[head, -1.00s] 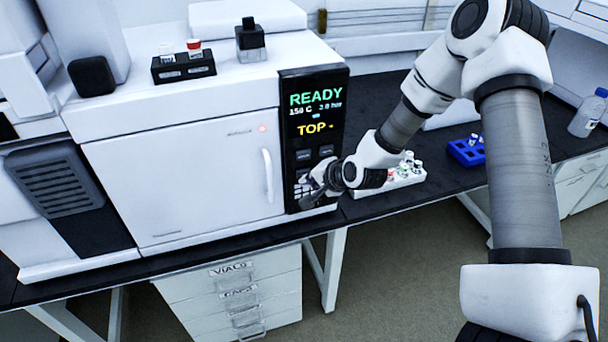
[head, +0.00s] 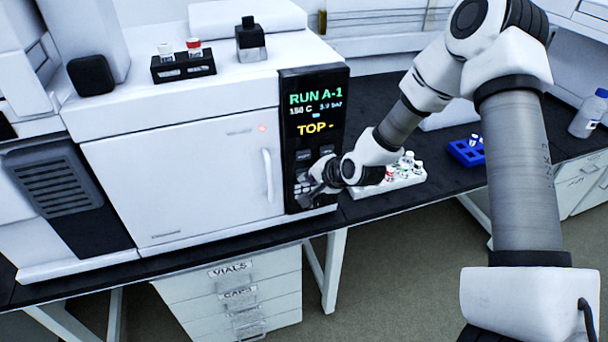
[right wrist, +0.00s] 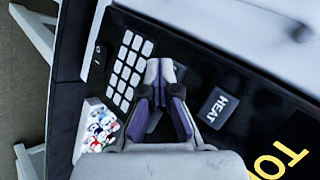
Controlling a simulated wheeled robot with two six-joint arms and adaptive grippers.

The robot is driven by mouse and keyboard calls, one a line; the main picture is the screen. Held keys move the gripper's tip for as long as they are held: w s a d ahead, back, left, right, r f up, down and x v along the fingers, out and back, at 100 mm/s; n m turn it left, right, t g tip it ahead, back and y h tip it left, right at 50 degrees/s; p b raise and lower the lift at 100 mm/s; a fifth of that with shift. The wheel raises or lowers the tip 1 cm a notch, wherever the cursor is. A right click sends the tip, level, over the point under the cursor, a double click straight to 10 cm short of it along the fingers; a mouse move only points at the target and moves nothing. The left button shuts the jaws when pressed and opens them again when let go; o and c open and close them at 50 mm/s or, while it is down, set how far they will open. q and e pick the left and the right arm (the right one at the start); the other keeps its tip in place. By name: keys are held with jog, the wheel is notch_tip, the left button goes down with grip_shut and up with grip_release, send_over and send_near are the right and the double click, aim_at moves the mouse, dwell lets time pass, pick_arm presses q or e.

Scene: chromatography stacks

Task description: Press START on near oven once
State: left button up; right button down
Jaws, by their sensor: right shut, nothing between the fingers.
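The near oven (head: 180,180) is a white box with a closed door and a dark control panel on its right side. Its screen (head: 316,110) reads "RUN A-1" in green, with "TOP -" in yellow below. My right gripper (head: 308,192) is shut and empty, its tips at the panel beside the keypad. In the right wrist view the shut fingers (right wrist: 165,75) cover a dark button, whose label is hidden. The HEAT button (right wrist: 217,108) and the white keypad (right wrist: 130,68) lie on either side. Whether the tips touch the panel I cannot tell. My left gripper is out of view.
A black vial rack (head: 183,70) with two vials stands on the oven. A white vial tray (head: 398,182) sits just right of the panel, under my right arm. A blue rack (head: 467,152) and a bottle (head: 588,113) stand farther right on the dark bench.

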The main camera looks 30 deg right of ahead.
jog(key=shift+s+a+p, duration=0.2)
jog(key=shift+s+p, duration=0.1)
jog(key=shift+s, duration=0.55)
jog(key=s, duration=0.2)
jog(key=s+a+p, duration=0.1)
jog(key=s, duration=0.1)
jog(key=shift+s+a, duration=0.1)
jog(key=shift+s, duration=0.3)
dwell(0.3)
